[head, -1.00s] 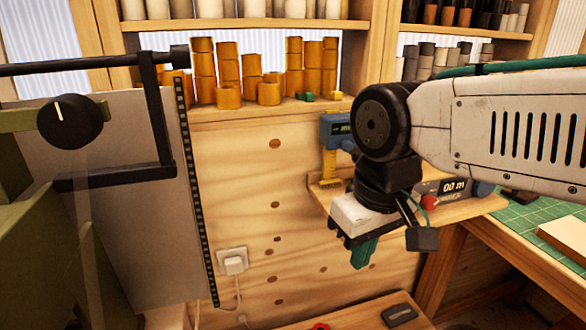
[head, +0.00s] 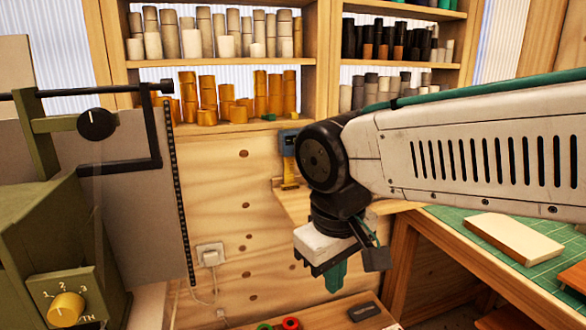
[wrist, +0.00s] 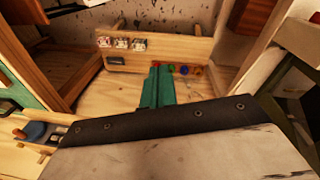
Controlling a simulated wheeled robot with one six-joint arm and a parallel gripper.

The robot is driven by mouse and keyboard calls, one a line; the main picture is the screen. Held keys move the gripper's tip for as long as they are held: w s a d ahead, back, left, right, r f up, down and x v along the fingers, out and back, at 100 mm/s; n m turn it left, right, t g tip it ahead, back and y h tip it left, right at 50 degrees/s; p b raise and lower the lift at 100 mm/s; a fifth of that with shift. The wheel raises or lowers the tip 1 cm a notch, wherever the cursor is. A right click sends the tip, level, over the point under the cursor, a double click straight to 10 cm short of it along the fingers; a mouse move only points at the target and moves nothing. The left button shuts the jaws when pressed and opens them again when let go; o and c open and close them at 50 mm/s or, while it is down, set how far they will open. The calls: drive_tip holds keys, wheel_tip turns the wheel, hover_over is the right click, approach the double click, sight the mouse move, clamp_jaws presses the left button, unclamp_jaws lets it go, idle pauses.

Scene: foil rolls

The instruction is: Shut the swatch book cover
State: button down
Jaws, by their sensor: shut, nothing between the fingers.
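A thick cream block with tan edges (head: 500,238) lies on the green cutting mat (head: 450,222) at the right of the head view. It looks like a book, but I cannot tell whether it is the swatch book or how its cover stands. My gripper (head: 335,277) hangs in the lower middle of the head view, pointing down, left of the bench and apart from the block. Its teal fingers are together and empty. They also show in the wrist view (wrist: 157,88), over a wooden surface. No swatch book is recognisable in the wrist view.
Shelves at the back hold amber rolls (head: 210,100) and pale rolls. An olive machine with a yellow knob (head: 66,309) stands at the left. A blue device (head: 289,143) is behind my arm. The wooden bench (head: 408,235) edge is close on the right.

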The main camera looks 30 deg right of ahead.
drive_tip(key=w+d+r+h, duration=0.2)
drive_tip(key=w+d+h, duration=0.7)
drive_tip(key=w, duration=0.3)
drive_tip(key=w+a+r+n+t+h, duration=0.1)
drive_tip(key=w+a+n+t+h, duration=0.2)
drive_tip(key=w, duration=0.7)
drive_tip(key=w+a+r+n+t+h, duration=0.15)
drive_tip(key=w+t, duration=0.25)
drive_tip(key=w, duration=0.6)
drive_tip(key=w+d+f, duration=0.1)
drive_tip(key=w+d, duration=0.2)
drive_tip(key=d, duration=1)
drive_tip(key=shift+h, duration=0.45)
drive_tip(key=shift+n+t, duration=0.3)
drive_tip(key=shift+n, duration=0.05)
